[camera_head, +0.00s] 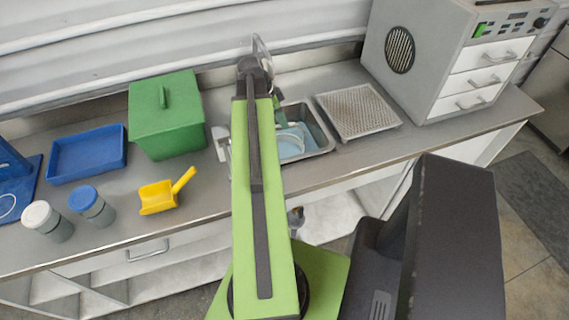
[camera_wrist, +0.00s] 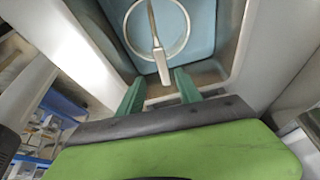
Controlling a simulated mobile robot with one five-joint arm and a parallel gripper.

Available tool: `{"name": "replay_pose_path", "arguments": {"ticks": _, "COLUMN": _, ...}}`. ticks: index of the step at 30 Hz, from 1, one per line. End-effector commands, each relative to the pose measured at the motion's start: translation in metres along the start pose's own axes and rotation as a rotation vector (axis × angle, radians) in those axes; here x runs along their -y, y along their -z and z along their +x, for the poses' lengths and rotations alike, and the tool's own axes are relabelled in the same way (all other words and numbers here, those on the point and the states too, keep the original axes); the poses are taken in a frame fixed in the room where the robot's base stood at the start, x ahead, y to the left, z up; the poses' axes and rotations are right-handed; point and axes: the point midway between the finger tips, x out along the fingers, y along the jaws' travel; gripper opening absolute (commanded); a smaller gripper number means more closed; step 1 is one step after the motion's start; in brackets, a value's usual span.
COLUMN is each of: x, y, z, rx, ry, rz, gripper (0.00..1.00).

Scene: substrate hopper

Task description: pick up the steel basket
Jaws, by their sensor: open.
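The steel basket (camera_wrist: 158,48) shows in the wrist view as a thin round rim with a straight handle across it, over pale blue water in the sink basin. The handle's near end lies between my fingertips and seems free of them. My gripper (camera_wrist: 160,88) has two green fingers spread apart with nothing held. In the head view the sink (camera_head: 322,136) is partly covered by my green arm.
A perforated tray (camera_head: 358,110) and a grey machine with drawers (camera_head: 425,55) stand right of the sink. To the left are a green lidded box (camera_head: 165,125), yellow scoop (camera_head: 160,196), blue tray (camera_head: 87,153) and two jars. The sink walls rise close around my gripper.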

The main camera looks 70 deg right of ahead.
Motion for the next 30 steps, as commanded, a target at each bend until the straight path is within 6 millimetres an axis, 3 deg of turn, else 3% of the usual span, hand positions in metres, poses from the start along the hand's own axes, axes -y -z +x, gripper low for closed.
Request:
{"name": "replay_pose_path", "arguments": {"ticks": 1, "x": 0.0, "y": -0.004, "z": 0.021, "rx": 0.0, "ry": 0.0, "rz": 0.002, "gripper": 0.42}}
{"name": "replay_pose_path", "arguments": {"ticks": 2, "x": 0.001, "y": -0.003, "z": 0.025, "rx": 0.0, "ry": 0.0, "rz": 0.002, "gripper": 0.42}}
{"name": "replay_pose_path", "arguments": {"ticks": 11, "x": 0.001, "y": 0.0, "z": 0.035, "rx": 0.0, "ry": 0.0, "rz": 0.002, "gripper": 0.42}}
{"name": "replay_pose_path", "arguments": {"ticks": 19, "x": 0.006, "y": -0.008, "z": 0.08, "rx": 0.0, "ry": 0.0, "rz": 0.003, "gripper": 0.42}}
{"name": "replay_pose_path", "arguments": {"ticks": 27, "x": 0.005, "y": -0.005, "z": 0.08, "rx": 0.0, "ry": 0.0, "rz": 0.003, "gripper": 0.42}}
{"name": "replay_pose_path", "arguments": {"ticks": 30, "x": 0.005, "y": -0.004, "z": 0.08, "rx": 0.0, "ry": 0.0, "rz": 0.003, "gripper": 0.3}}
